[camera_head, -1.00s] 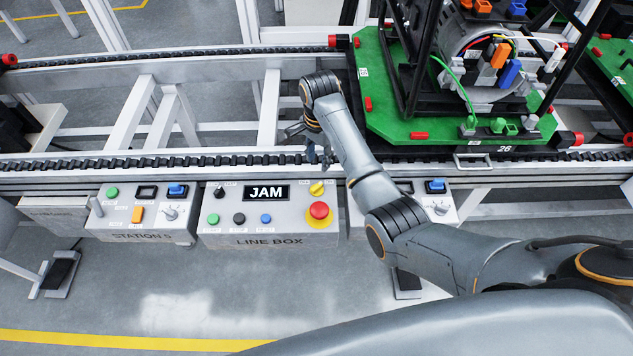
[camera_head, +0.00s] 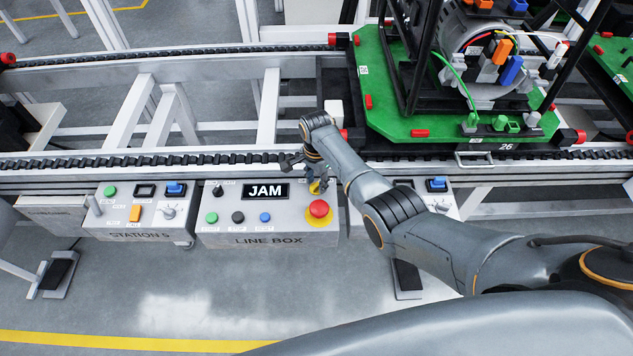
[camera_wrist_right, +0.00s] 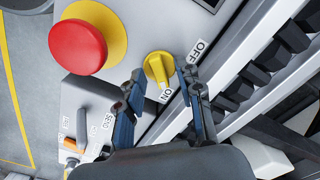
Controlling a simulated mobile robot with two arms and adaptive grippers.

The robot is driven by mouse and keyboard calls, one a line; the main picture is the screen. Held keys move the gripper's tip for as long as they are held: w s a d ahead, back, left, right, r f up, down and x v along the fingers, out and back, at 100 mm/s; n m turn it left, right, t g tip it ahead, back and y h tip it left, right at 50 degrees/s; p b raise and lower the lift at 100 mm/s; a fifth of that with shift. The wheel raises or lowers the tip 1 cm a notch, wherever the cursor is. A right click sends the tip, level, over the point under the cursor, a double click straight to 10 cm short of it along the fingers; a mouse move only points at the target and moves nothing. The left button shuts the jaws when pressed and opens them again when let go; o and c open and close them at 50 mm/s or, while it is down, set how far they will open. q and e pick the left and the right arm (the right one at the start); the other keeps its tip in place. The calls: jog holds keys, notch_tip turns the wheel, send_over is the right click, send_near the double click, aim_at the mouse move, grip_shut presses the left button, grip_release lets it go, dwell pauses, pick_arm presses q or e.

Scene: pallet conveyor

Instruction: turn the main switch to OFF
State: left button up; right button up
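The main switch is a yellow rotary knob (camera_wrist_right: 158,67) on the grey line box (camera_head: 268,240). In the right wrist view its ridge points toward the ON label (camera_wrist_right: 167,95), and the OFF label (camera_wrist_right: 197,50) lies to the right. My right gripper (camera_wrist_right: 160,72) is open, with one fingertip on each side of the knob. A gap shows beside the knob; contact cannot be made out. In the head view my right gripper (camera_head: 318,182) is over the switch and hides part of it. My left gripper is not in view.
A red emergency button (camera_head: 319,209) on a yellow disc sits close beside the switch. The display (camera_head: 265,192) reads JAM. The conveyor rail (camera_head: 150,162) runs behind the box. A green pallet (camera_head: 400,125) stands at the right. The Station 5 box (camera_head: 140,222) is at the left.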

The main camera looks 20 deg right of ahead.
jog(key=shift+f, duration=0.15)
grip_shut()
dwell(0.4)
jog(key=shift+n+p, duration=0.4)
jog(key=shift+n, duration=0.7)
jog(key=n+p, duration=0.1)
jog(key=n, duration=0.2)
jog(key=shift+n, duration=0.3)
jog(key=n, duration=0.6)
jog(key=shift+p, duration=0.3)
jog(key=n, duration=0.6)
